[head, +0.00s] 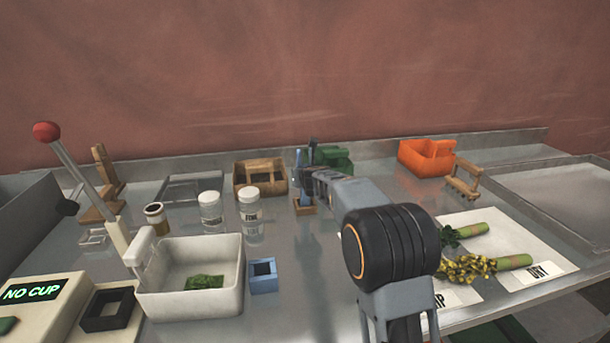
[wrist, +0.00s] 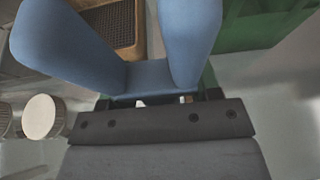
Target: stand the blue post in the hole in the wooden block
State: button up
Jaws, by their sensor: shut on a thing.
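The blue post (head: 304,190) stands roughly upright at the back middle of the table, its lower end at the small wooden block (head: 304,210). I cannot tell how deep it sits in the hole, which is hidden. The wooden block cannot be made out in the wrist view.
A brown wooden box (head: 260,192) stands left of the post and a green box (head: 332,157) behind it. Two white-lidded jars (head: 250,205) are to the left. A white bin (head: 190,300) and a blue block (head: 263,284) are nearer. An orange bin (head: 427,165) is at right.

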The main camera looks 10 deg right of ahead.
jog(key=o, duration=1.1)
jog(key=shift+s, duration=0.1)
